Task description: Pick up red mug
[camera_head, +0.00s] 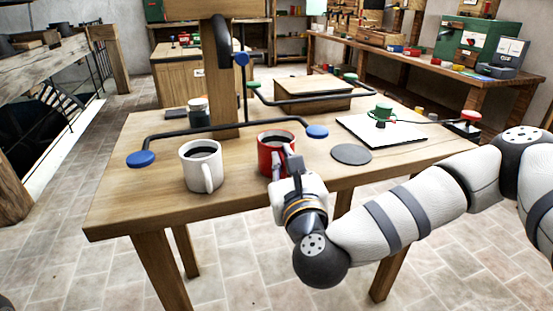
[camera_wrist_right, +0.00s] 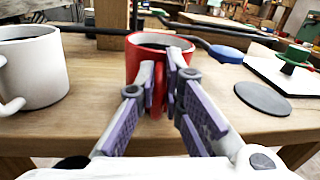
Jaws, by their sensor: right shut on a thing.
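The red mug (camera_head: 269,143) stands upright on the wooden table, with dark liquid inside. My right gripper (camera_head: 291,165) reaches it from the front right. In the right wrist view the red mug (camera_wrist_right: 138,62) is straight ahead, and the fingers of my right gripper (camera_wrist_right: 166,82) are shut on its handle side. The fingers hide much of the handle and the mug's front. The mug appears to rest on the table top. My left gripper does not show.
A white mug (camera_head: 203,168) with dark liquid stands left of the red one. A grey disc (camera_head: 351,154) lies to the right. A black pipe with blue knobs (camera_head: 141,159) runs behind the mugs. A white board (camera_head: 357,128) with a green valve (camera_head: 381,112) lies at the right.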

